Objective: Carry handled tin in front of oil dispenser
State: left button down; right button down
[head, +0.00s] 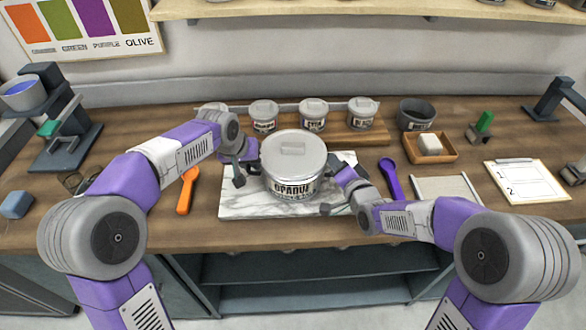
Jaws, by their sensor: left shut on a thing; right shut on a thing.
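The handled tin (294,165) is a wide grey-white pot with a lid and a label reading "OPAQUE". It is upright, over the marble slab (240,205) at the middle of the counter; I cannot tell whether it touches the slab. My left gripper (249,172) is shut on its left side, and my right gripper (335,192) is shut on its right side. The fingers partly hide where they grip. A dark stand with a blue-filled cup (22,92) is at the far left. No thing is plainly marked as the oil dispenser.
Several small lidded tins, one here (313,113), stand on a wooden board behind. A wooden tray (440,152), a clipboard (526,182) and a dark stand (556,98) occupy the right.

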dwell(0.7)
pick_arm(q)
jog(key=shift+w+r, duration=0.1)
jog(key=shift+r, duration=0.1)
pick_arm(e)
jog(key=shift+w+r, duration=0.15)
jog(key=shift+r, duration=0.05)
